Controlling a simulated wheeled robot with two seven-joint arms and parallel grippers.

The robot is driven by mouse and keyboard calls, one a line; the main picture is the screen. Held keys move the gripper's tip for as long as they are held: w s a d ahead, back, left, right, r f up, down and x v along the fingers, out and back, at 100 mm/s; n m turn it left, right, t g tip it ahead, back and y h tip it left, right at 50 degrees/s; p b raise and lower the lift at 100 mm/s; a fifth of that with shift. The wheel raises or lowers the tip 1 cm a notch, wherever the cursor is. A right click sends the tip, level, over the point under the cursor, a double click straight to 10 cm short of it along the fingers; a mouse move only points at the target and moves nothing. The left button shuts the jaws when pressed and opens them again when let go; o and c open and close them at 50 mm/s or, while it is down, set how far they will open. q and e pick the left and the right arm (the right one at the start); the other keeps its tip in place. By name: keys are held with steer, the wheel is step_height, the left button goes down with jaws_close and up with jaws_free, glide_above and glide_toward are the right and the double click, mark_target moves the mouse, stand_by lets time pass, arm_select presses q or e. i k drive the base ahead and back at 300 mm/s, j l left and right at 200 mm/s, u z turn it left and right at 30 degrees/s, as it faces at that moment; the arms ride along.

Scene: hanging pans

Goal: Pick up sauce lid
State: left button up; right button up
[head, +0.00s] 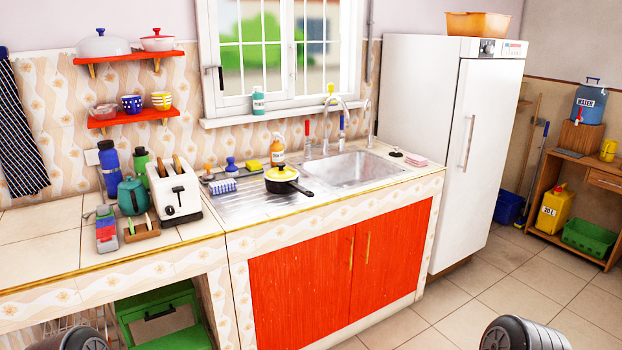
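A small black saucepan (292,187) stands on the ribbed metal drainboard left of the sink, its handle pointing to the lower right. A yellow lid (281,173) with a small knob sits on top of it; this looks like the sauce lid. Neither gripper is in view. Only rounded grey and black parts of my own arms show at the bottom edge, far below the counter and apart from the pan.
The metal sink (352,169) is right of the pan, with a tall faucet behind. An orange soap bottle (277,150), yellow sponge (254,165) and blue-white cloth (222,186) stand close by. A toaster (174,190) is left. The drainboard's front is clear.

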mark_target(280, 173)
steer(key=i+z, duration=0.3)
steer(key=i, duration=0.15)
steer(key=i+j+z, duration=0.25)
steer(key=i, duration=0.2)
steer(key=i+j+z, duration=0.15)
steer(key=i+z, duration=0.15)
steer(key=i, duration=0.15)
steer(key=i+j+z, duration=0.25)
steer(key=i+j, duration=0.05)
steer(key=i, duration=0.1)
